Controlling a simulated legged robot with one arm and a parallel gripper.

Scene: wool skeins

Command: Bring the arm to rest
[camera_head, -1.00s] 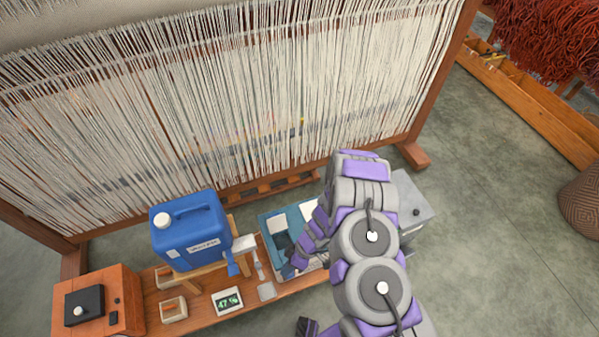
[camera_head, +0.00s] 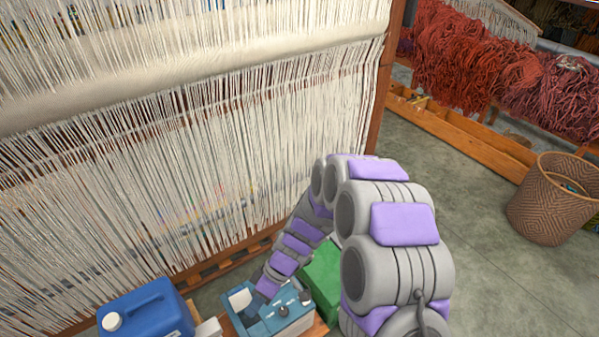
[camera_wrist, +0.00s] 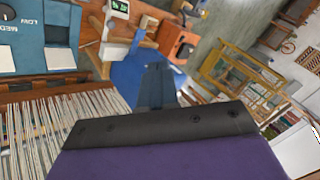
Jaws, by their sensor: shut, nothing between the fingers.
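My arm, grey with purple pads, rises at the right of the head view, bends at the top and slopes down to the left toward a teal box (camera_head: 268,322). The fingers are not clear in the head view. In the wrist view, my gripper (camera_wrist: 156,72) shows as dark blue-grey fingers close together, shut and empty.
A loom with white warp threads (camera_head: 170,170) stands close behind the arm. The blue jug (camera_head: 150,312) and a green block (camera_head: 322,275) are low in the head view. A woven basket (camera_head: 550,205) stands at the right. Bare floor (camera_head: 470,230) lies between arm and basket.

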